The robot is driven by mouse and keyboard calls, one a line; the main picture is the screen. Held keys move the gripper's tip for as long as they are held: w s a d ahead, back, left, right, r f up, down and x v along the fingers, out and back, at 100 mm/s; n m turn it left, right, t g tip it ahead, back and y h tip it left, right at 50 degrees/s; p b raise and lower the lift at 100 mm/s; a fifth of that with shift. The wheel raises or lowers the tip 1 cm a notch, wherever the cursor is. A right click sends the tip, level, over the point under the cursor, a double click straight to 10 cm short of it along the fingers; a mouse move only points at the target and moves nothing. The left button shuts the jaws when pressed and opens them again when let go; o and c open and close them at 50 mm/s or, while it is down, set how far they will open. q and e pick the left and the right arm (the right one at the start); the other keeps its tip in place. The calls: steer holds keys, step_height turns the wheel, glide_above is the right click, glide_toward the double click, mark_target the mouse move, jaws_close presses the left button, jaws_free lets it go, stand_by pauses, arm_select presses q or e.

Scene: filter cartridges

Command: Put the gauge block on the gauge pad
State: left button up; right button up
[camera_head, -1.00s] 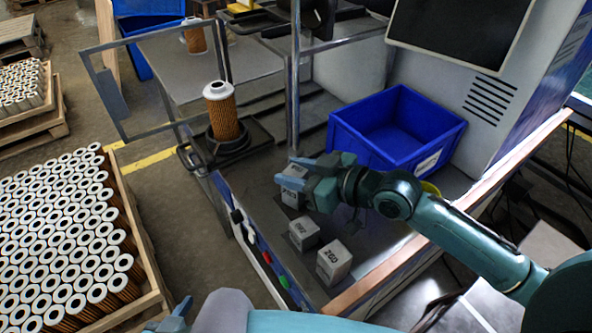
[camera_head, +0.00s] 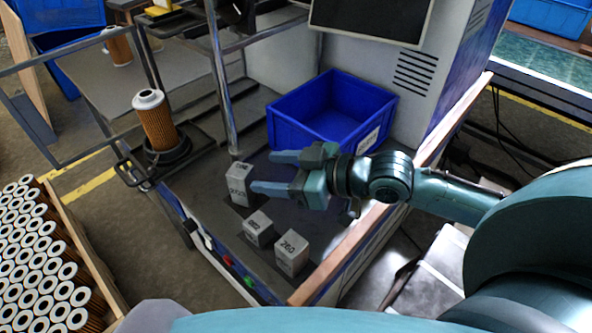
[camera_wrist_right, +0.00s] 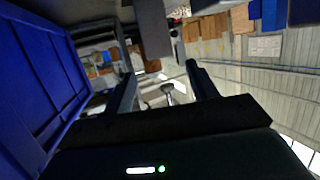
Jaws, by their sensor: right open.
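Three small pale grey blocks with printed labels stand on the dark bench top in the head view. The back one (camera_head: 239,184) is closest to my right gripper, the middle one (camera_head: 258,229) is shorter, and the front one (camera_head: 292,253) reads "260". I cannot tell surely which is the gauge block. The gauge pad is not clearly distinguishable; dark patches show around the bases of the back and middle blocks. My right gripper (camera_head: 264,172) is open and empty, its fingertips just right of the back block. A grey block (camera_wrist_right: 152,28) shows in the wrist view beyond the fingers. My left gripper is out of view.
A blue bin (camera_head: 335,112) stands behind my right gripper. A vertical metal post (camera_head: 222,90) rises behind the back block. A filter cartridge (camera_head: 155,120) stands in a dark holder at left. A wooden edge strip (camera_head: 345,255) borders the bench at right.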

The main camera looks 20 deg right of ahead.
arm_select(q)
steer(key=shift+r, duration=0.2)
arm_select(e)
steer(key=shift+v, duration=2.35)
steer(key=shift+a, duration=0.15)
